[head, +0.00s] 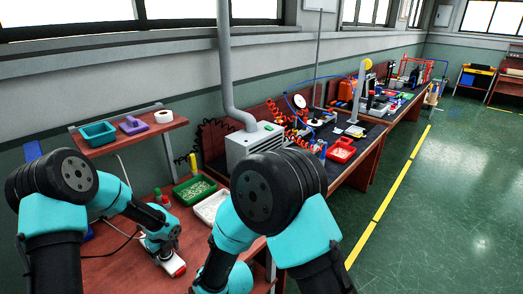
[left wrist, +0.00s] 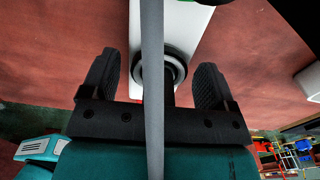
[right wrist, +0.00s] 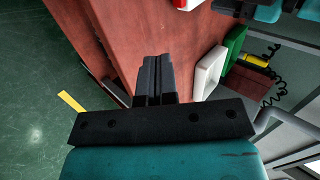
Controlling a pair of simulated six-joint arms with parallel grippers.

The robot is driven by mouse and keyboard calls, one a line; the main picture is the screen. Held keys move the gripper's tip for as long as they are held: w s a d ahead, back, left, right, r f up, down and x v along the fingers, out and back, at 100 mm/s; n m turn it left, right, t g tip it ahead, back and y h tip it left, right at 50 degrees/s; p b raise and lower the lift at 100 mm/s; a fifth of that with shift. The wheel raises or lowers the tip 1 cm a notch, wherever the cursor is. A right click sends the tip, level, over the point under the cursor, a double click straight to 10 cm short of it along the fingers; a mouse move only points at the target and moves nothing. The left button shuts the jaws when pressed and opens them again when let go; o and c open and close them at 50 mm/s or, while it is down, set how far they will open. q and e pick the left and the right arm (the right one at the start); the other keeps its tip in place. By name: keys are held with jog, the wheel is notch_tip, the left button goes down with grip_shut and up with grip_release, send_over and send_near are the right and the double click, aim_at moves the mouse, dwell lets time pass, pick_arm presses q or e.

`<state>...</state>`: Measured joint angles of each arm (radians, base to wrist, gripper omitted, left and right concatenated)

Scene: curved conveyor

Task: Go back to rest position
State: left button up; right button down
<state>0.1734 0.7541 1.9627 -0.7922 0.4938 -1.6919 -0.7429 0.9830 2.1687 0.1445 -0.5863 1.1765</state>
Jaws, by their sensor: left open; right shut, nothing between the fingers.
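My left gripper (head: 163,250) is low over the red-brown table in the head view. In the left wrist view its two black fingers (left wrist: 157,70) stand apart, with a dark round part (left wrist: 172,62) of a white object (left wrist: 190,20) seen between them. I cannot tell whether they touch it. That white object has a red end in the head view (head: 174,269). My right gripper (right wrist: 157,62) shows in the right wrist view with its fingers together and empty, beside a white tray (right wrist: 209,73). In the head view the right gripper is not clearly seen, behind its own arm.
A green tray (head: 194,190) and the white tray (head: 211,206) stand on the table near a grey machine (head: 253,143). A shelf (head: 130,134) with a teal bin (head: 98,133) is at the left. Open green floor (head: 450,210) lies right of the benches.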

jog(key=x, duration=0.8)
jog(key=shift+f, duration=0.7)
jog(key=v, duration=1)
jog(key=shift+d, duration=0.15)
jog(key=shift+s, duration=0.1)
